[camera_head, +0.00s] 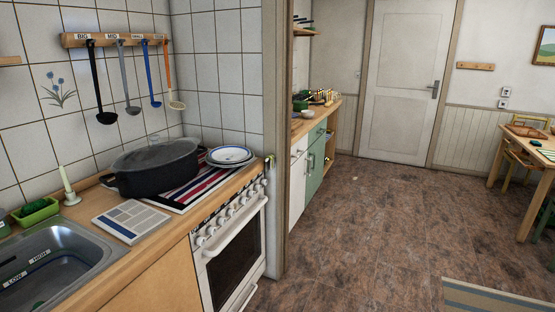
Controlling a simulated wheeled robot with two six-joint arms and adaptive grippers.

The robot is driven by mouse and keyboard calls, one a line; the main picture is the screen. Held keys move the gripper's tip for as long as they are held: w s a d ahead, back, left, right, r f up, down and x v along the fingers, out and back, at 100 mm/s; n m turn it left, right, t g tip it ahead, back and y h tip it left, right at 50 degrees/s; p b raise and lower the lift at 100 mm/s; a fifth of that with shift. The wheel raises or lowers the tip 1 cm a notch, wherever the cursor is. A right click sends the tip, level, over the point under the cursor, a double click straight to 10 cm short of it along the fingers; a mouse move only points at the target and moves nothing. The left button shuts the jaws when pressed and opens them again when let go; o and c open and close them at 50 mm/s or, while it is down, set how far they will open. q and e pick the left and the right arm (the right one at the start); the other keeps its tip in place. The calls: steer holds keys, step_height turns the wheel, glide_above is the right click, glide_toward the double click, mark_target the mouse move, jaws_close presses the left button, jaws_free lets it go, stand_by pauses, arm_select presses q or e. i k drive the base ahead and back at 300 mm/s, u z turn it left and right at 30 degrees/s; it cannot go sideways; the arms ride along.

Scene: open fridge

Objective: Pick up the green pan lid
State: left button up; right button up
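I cannot make out a green pan lid for certain. A small green item (300,105) sits on the far counter beyond the wall edge, too small to tell what it is. A large black pot (152,178) stands on the stove at the left, with a dark lid (155,154) on it that has a pale, see-through-looking knob. Neither of my grippers is in view.
The stove (232,250) and sink (50,262) are at the left. Stacked plates (230,155) lie beside the pot. Ladles hang from a wall rack (115,39). A wooden table (540,150) stands at the right. The brown floor (370,235) between is clear, with a rug (495,297) at front right.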

mark_target(300, 102)
steer(key=z, duration=0.5)
steer(key=i, duration=2.7)
steer(key=z, duration=0.35)
steer(key=i, duration=2.7)
steer(key=u, duration=0.2)
